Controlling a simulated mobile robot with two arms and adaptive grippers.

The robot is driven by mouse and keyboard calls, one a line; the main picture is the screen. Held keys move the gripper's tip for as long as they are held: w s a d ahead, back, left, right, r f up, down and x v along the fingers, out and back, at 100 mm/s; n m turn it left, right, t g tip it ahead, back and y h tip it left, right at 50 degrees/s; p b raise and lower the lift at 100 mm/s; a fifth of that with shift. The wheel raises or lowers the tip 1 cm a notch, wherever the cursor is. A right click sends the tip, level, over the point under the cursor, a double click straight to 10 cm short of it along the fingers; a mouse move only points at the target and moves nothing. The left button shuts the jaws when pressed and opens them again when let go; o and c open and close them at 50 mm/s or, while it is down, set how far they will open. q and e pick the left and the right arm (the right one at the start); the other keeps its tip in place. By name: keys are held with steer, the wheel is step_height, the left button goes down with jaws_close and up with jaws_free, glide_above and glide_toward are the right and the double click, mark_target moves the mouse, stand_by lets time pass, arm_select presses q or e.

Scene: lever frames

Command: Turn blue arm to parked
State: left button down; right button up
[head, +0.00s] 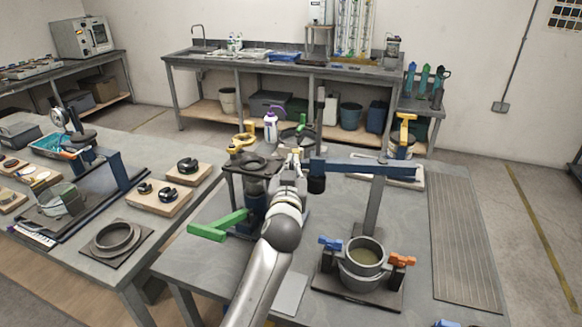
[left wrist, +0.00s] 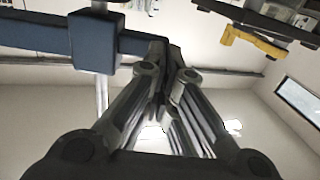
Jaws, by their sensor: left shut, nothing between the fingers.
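The blue arm (head: 350,168) is a long level bar on a grey upright post (head: 374,208), reaching left from the post over the table. A dark cylinder (head: 316,185) hangs near its left end. My left gripper (head: 295,158) is at that left end, with its fingers shut and empty. In the left wrist view the blue arm (left wrist: 45,38) crosses the upper left, with a blue block (left wrist: 95,42) around it. There the shut fingertips (left wrist: 163,55) are close beside the bar's end; I cannot tell whether they touch. No parked marking is readable. My right gripper is not in view.
A pot (head: 363,258) with blue and orange handles stands at the table's front. A green lever (head: 218,225) sticks out left of my arm. Yellow-handled (head: 404,130) and purple-topped (head: 270,125) items stand behind. A ribbed grey mat (head: 463,240) at right is clear.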

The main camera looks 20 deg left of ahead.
arm_select(q)
steer(key=w+h, duration=0.1)
steer(key=w, duration=0.1)
steer(key=w+a+m, duration=0.1)
steer(key=w+h+p, duration=0.1)
steer(key=w, duration=0.1)
steer(key=shift+w+a+r+m+h, duration=0.3)
steer(key=shift+w, duration=0.05)
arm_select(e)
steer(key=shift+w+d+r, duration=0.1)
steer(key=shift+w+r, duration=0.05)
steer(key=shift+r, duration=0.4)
